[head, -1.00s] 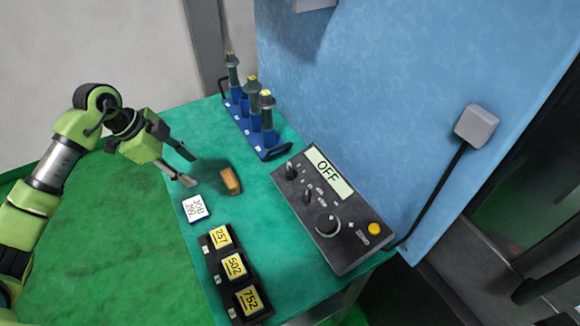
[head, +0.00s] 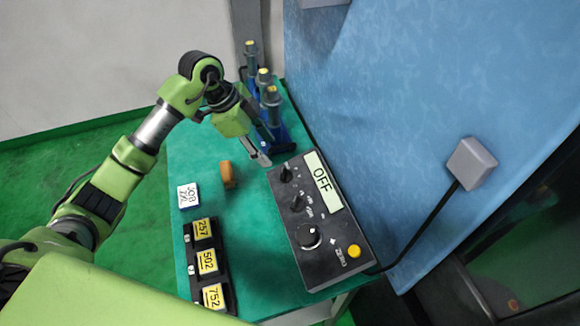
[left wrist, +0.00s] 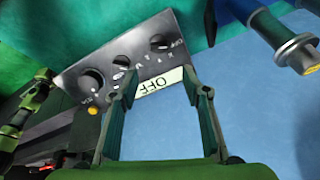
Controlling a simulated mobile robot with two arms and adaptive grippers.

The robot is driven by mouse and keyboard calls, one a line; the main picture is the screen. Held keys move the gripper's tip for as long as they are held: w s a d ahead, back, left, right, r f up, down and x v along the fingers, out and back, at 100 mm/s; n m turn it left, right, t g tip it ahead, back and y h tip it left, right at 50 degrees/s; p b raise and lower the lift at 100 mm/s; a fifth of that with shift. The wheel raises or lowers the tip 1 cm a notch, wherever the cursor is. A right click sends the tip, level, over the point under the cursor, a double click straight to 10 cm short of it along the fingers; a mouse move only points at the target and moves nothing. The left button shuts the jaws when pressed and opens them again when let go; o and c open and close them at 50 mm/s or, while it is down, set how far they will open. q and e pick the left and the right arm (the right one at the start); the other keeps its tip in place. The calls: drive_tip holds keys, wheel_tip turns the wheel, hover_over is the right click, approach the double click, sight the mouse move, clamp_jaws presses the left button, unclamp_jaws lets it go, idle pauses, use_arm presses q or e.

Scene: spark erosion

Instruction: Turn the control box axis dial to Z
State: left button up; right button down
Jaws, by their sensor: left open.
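The control box (head: 322,255) is a dark panel on the teal table, with a display (head: 323,180) reading OFF. Three knobs run down its left side: an upper knob (head: 286,174), a middle knob (head: 298,204) and a larger lower knob (head: 308,237). Their markings are too small to read surely. My left gripper (head: 262,155) is open and empty, above the table by the box's upper-left corner, apart from the knobs. In the left wrist view, its fingers (left wrist: 163,84) frame the display, with the upper knob (left wrist: 158,42) just beyond them. Any right gripper cannot be made out clearly.
A blue rack (head: 279,130) with several tool holders stands behind my left gripper. An orange-brown block (head: 227,175), a white labelled block (head: 188,196) and a tray (head: 229,296) with yellow number tags lie left of the box. A blue wall panel (head: 400,110) rises at right.

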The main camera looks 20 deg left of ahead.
use_arm(q)
drive_tip(key=p, duration=0.2)
approach(284, 173)
drive_tip(key=f, duration=0.2)
drive_tip(key=x, duration=0.5)
drive_tip(key=shift+w+d+f+p, duration=0.15)
drive_tip(key=shift+w+d+p, duration=0.15)
drive_tip(key=shift+d+p, duration=0.15)
drive_tip(key=shift+d+f, duration=0.1)
drive_tip(key=shift+f, duration=0.4)
drive_tip(key=shift+w, duration=0.1)
use_arm(e)
drive_tip(key=r, duration=0.1)
drive_tip(key=a+r, duration=0.1)
drive_tip(key=r, duration=0.1)
drive_tip(key=shift+s+a+r, duration=0.2)
drive_tip(key=shift+s, duration=0.2)
